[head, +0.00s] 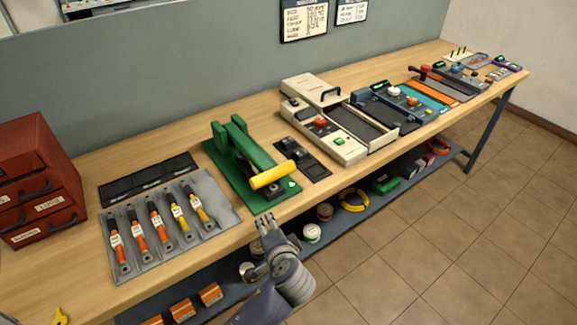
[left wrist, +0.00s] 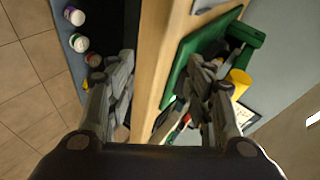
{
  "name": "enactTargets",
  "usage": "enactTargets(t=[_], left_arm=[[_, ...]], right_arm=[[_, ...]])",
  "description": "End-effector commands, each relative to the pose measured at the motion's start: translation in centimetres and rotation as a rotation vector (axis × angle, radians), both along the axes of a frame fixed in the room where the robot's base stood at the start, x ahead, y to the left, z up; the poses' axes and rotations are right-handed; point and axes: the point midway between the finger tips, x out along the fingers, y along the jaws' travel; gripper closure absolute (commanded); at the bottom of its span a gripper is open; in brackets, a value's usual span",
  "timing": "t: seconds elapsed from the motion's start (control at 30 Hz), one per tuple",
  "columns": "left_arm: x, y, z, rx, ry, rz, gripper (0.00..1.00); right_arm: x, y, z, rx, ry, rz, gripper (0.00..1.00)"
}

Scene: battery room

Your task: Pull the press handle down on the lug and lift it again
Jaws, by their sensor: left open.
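The green press (head: 238,150) stands on its green base plate on the bench. Its yellow handle grip (head: 273,175) points toward the front edge, low above the base. A dark block (head: 268,191) sits on the base under the grip; I cannot tell a lug there. My left gripper (head: 266,219) is open and empty, just off the front edge of the bench, below and in front of the handle, apart from it. In the left wrist view its open fingers (left wrist: 163,78) frame the bench edge, with the yellow grip (left wrist: 238,82) beyond the right finger. My right gripper is not in view.
Dark trays (head: 304,158) and a beige machine (head: 330,125) stand to the right. A lower shelf (head: 338,218) holds spools.

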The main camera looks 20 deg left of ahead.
Motion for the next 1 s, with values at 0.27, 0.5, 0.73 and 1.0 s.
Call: enactTargets(t=[0.27,0.5,0.73,1.0], left_arm=[[6.0,-2.8,6.3,0.289,-0.159,-0.107,0.52],[8.1,-3.7,8.6,0.394,-0.211,-0.14,0.52],[11.2,-1.9,8.0,0.394,-0.209,-0.138,0.52],[15.0,0.2,7.1,0.39,-0.208,-0.138,0.52]], right_arm=[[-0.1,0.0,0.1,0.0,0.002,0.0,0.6],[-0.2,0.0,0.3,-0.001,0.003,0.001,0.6],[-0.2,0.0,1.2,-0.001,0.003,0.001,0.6],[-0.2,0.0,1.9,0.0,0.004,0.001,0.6]])
